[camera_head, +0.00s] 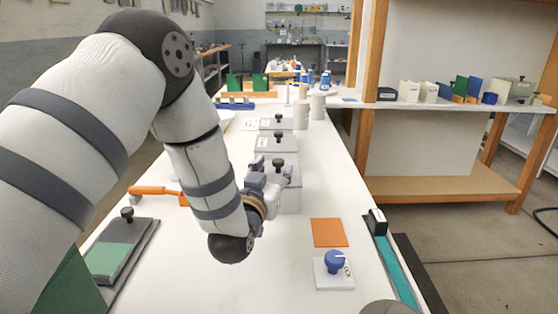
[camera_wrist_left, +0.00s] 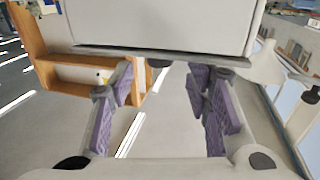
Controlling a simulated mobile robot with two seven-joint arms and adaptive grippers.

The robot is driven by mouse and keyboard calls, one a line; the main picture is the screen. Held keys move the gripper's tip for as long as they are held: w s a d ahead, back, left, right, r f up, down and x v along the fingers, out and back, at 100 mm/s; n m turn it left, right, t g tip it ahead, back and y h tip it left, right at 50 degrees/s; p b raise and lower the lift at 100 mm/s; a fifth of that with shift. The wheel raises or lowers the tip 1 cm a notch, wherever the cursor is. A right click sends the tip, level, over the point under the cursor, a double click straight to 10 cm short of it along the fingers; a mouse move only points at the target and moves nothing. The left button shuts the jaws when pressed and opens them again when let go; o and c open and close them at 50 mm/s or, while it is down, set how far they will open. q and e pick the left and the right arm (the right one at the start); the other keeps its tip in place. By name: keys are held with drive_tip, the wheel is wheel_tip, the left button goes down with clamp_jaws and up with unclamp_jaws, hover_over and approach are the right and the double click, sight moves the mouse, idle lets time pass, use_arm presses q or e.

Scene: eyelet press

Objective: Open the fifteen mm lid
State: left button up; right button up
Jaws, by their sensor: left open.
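Three grey boxes stand in a row on the white table, each lid with a black knob: the near box (camera_head: 291,198), the middle box (camera_head: 276,143) and the far box (camera_head: 278,124). Their labels are too small to read, so I cannot tell which lid is the fifteen mm one. My left gripper (camera_head: 272,174) is at the near box, close to its black knob (camera_head: 278,163), and partly hides the box. In the left wrist view, the gripper (camera_wrist_left: 160,88) is open, with a dark knob (camera_wrist_left: 158,62) between and beyond its purple fingers. My right gripper is out of view.
An orange-handled tool (camera_head: 155,191) and a green-topped plate with a knob (camera_head: 110,258) lie left. An orange square (camera_head: 327,232), a blue knob on a white block (camera_head: 334,262) and a teal strip (camera_head: 398,270) lie right. White cylinders (camera_head: 317,106) stand behind.

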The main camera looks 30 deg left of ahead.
sight(277, 165)
use_arm(q)
drive_tip(key=shift+w+a, duration=0.25)
drive_tip(key=shift+w, duration=0.95)
drive_tip(key=shift+w+a, duration=0.2)
drive_tip(key=shift+w, duration=0.95)
clamp_jaws()
